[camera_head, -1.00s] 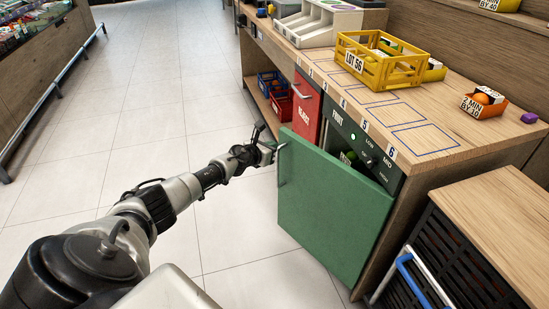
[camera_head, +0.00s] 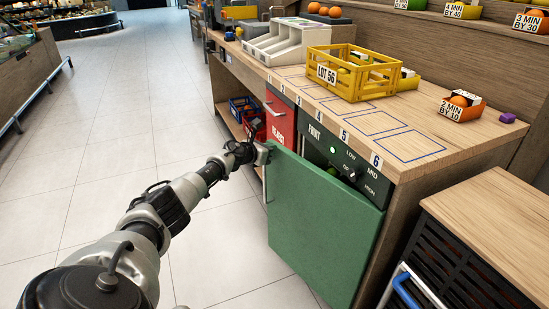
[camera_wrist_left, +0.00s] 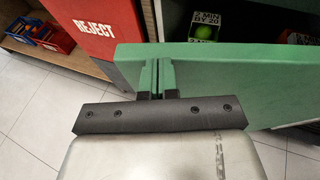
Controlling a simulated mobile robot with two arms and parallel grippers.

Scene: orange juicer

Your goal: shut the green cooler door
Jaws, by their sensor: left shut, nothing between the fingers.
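The green cooler door (camera_head: 318,230) stands partly open in the head view, swung out from the cooler under the counter. In the left wrist view its top edge and face (camera_wrist_left: 225,72) cross the picture. My left gripper (camera_head: 265,152) is at the door's upper left corner, its fingers together and empty; in the wrist view the fingertips (camera_wrist_left: 157,66) are right at the door, though I cannot tell how firmly they touch. The dark cooler panel (camera_head: 345,166) with a lit green lamp is above the opening. My right gripper is out of view.
A red REJECT front (camera_head: 279,120) is left of the cooler. A box with a green fruit (camera_wrist_left: 205,25) shows inside the cooler. The counter (camera_head: 440,125) holds a yellow crate (camera_head: 350,80). A wooden-topped unit (camera_head: 500,215) stands at right. The floor at left is clear.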

